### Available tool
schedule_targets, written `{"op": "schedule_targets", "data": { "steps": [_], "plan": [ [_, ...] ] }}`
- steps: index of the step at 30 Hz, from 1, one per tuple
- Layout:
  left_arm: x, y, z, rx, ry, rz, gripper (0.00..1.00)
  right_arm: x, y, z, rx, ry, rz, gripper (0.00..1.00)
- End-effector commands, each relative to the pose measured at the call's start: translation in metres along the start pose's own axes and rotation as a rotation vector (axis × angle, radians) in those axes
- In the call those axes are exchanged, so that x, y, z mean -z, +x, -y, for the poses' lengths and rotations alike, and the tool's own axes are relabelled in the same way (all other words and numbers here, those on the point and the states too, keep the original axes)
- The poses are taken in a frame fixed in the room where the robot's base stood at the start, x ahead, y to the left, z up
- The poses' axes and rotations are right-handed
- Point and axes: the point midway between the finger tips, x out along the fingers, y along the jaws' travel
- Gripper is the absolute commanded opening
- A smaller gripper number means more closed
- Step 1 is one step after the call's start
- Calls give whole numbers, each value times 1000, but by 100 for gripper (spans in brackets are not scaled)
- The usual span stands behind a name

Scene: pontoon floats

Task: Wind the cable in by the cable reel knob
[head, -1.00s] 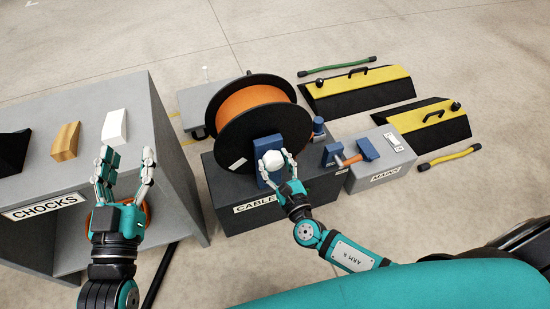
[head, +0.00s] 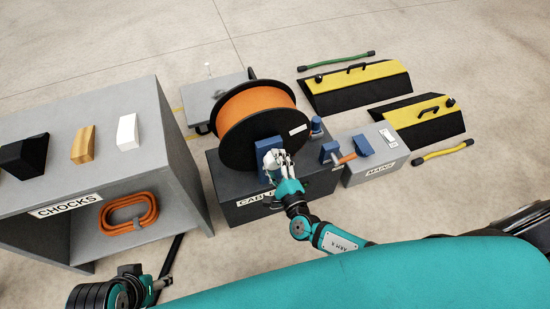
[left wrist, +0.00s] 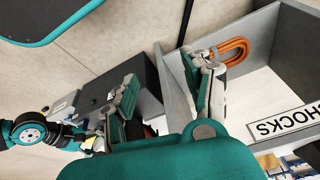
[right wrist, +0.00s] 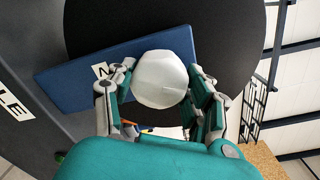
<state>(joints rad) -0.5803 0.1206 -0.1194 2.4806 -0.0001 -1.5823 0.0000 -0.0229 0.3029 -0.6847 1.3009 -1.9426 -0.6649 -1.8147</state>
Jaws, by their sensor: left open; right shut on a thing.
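The cable reel (head: 256,125) has black flanges and orange cable wound on it, above a dark box marked CABLE (head: 250,203). The pale, faceted cable reel knob (right wrist: 163,80) shows large in the right wrist view, in front of a blue plate (right wrist: 100,68). My right gripper (head: 276,161) is shut on the knob, with fingers on both sides of it. In the head view its fingers largely cover the knob. My left gripper (left wrist: 165,75) is open and empty, low in front of the chocks shelf. Only part of my left arm shows at the head view's lower left.
A grey chocks shelf (head: 165,115) carries a black, a wooden and a white chock, with a coiled orange cable (head: 128,213) inside. A grey mains box (head: 378,172) stands right of the reel. Yellow-black ramps (head: 358,85) lie behind on open floor.

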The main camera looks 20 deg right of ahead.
Motion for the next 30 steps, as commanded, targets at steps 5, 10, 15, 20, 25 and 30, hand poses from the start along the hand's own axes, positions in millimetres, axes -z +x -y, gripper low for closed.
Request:
{"op": "schedule_targets", "data": {
  "steps": [5,10,15,20,25,30],
  "plan": [
    [1,24,-1,-3,1,20,51,-1,-1,0,-7,-152,-10,19],
    [-2,56,-3,-6,3,33,51,-1,-1,0,-7,-271,-15,19],
    [-7,77,-4,-8,5,41,51,-1,-1,-1,-9,-354,-19,19],
    [-10,89,-5,-9,6,47,51,0,-1,-2,-9,-402,-21,19],
    [-12,94,-5,-10,7,48,51,0,-1,-2,-9,-425,-23,19],
    [-13,96,-5,-10,7,49,51,0,-1,-2,-9,-429,-23,19]
  ]
}}
